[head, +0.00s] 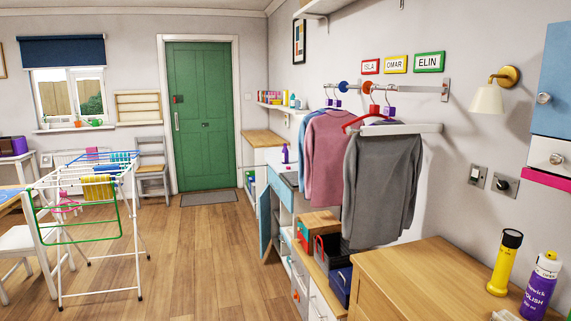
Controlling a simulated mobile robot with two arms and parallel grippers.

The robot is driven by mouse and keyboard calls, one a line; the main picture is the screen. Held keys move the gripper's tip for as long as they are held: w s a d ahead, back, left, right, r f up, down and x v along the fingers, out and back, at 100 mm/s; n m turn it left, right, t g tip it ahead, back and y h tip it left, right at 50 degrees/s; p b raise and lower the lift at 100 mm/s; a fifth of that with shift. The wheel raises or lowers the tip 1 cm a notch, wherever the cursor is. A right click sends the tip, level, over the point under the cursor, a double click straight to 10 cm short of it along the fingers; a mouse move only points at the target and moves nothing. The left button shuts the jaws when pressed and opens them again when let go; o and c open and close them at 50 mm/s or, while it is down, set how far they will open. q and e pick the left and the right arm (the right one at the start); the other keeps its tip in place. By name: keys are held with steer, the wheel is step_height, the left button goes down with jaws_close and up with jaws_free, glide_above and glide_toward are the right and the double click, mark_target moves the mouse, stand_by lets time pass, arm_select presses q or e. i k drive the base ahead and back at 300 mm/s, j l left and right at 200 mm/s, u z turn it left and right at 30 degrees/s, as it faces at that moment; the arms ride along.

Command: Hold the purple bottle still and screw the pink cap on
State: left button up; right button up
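A purple bottle (539,291) with pale lettering stands upright on the wooden top at the lower right, near the frame's right edge. I cannot make out a separate pink cap. Neither of my grippers is in view.
A yellow and black torch-like cylinder (505,262) stands left of the bottle on the wooden top (420,275). A pale object (506,316) is cut off at the bottom edge. Clothes hang from a wall rail behind. The wooden top's left part is clear.

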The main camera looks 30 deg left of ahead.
mark_target(284, 152)
steer(key=i+j+u, duration=0.2)
steer(key=i+j, duration=0.6)
steer(key=j, duration=0.3)
steer(key=i+j+u, duration=0.25)
steer(key=i+j, duration=0.65)
steer(key=i+j+u, duration=0.2)
steer(key=i+j, duration=0.7)
steer(key=i+j+z, duration=0.1)
steer(key=z, duration=0.25)
steer(key=i+j+z, duration=0.1)
steer(key=z, duration=0.25)
steer(key=i+j+z, duration=0.25)
steer(key=j, duration=0.4)
steer(key=i+j+z, duration=0.1)
steer(key=i+j, duration=0.2)
steer(key=i+j+z, duration=0.15)
steer(key=j, duration=0.3)
steer(key=i+j+z, duration=0.1)
steer(key=j, duration=0.3)
steer(key=i+j, duration=0.15)
steer(key=j, duration=0.25)
steer(key=i+j, duration=0.15)
steer(key=j, duration=0.25)
steer(key=i+j, duration=0.1)
steer(key=j, duration=0.3)
